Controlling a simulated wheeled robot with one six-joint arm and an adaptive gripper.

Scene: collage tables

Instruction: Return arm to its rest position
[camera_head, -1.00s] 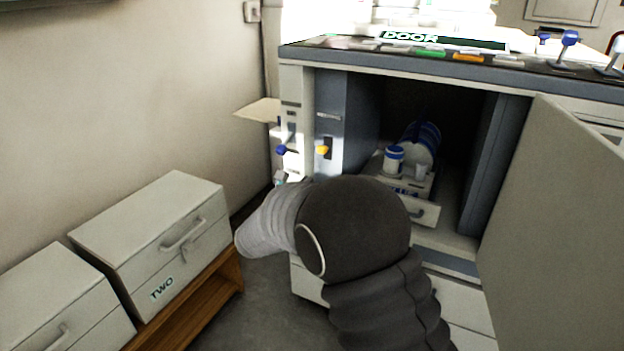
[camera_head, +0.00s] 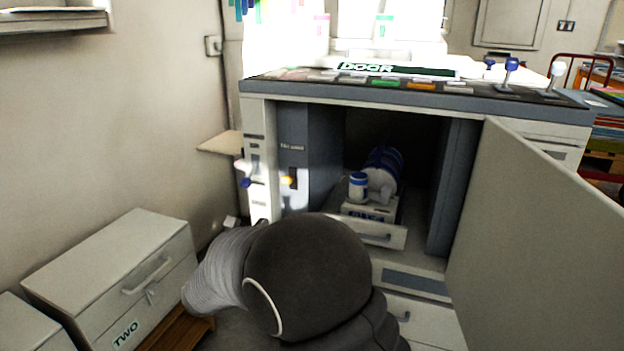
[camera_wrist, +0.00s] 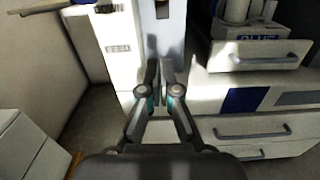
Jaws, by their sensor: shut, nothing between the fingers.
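My gripper (camera_wrist: 161,88) shows in the wrist view with its two fingers together and nothing between them. It points toward the white and grey front of the cabinet and appears clear of it. In the head view my dark padded arm covers the lower middle, and the gripper itself is mostly hidden behind it. The cabinet (camera_head: 420,100) stands ahead with its large door (camera_head: 540,230) swung open to the right. Inside are a small drawer unit (camera_head: 378,232), a white cup with blue bands (camera_head: 358,187) and a blue and white rounded object (camera_head: 384,168).
A white box labelled TWO (camera_head: 115,275) sits on a wooden stand (camera_head: 178,330) at the lower left, with another white box (camera_head: 30,328) beside it. The open door takes up the right side. A narrow strip of floor (camera_wrist: 82,120) lies left of the cabinet.

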